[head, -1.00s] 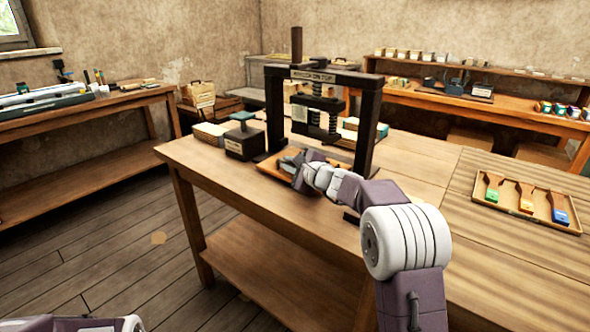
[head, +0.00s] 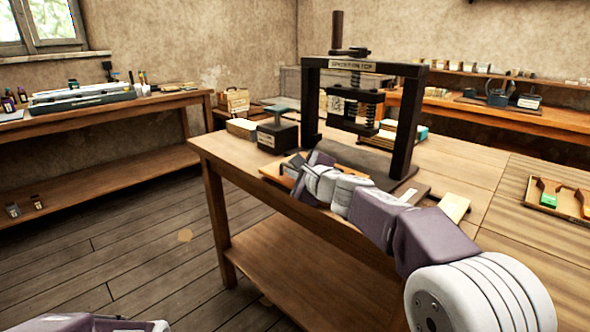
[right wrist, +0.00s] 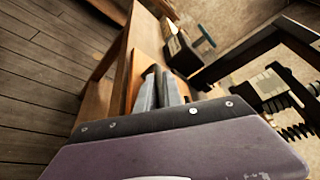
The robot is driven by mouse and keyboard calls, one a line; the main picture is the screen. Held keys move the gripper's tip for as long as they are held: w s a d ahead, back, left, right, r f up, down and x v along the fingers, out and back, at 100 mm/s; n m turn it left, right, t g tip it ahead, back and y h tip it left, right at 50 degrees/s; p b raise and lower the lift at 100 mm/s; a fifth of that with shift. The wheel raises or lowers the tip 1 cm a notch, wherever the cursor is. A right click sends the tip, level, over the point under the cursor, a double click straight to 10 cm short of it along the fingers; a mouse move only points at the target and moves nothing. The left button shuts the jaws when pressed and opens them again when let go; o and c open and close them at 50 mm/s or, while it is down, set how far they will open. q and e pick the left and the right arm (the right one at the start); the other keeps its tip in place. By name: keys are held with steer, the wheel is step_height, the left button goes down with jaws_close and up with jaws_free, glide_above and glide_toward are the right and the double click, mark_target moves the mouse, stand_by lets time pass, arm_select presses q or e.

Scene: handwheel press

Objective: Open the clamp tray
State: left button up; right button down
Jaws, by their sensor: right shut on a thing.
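The clamp tray (head: 270,172) is a flat orange-brown wooden tray at the table's front edge, in front of the dark handwheel press (head: 312,100). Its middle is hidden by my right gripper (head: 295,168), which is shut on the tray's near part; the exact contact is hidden. In the right wrist view the two grey fingers (right wrist: 160,88) lie together over the tray's orange wood (right wrist: 137,75). The press's dark grey bed (head: 345,155) shows between the posts behind the tray. My left gripper is out of the picture.
A dark block with a teal-topped handle (head: 278,135) stands left of the press, close to the tray. A pale block (head: 454,206) lies right of my arm. A shallow tray with coloured tools (head: 560,198) is at the far right. Open floor lies in front-left.

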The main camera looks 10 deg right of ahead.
steer(key=c, duration=1.8)
jaws_free()
steer(key=shift+o, duration=0.2)
steer(key=shift+d, duration=0.1)
steer(key=v, duration=0.9)
steer(key=shift+p, duration=0.3)
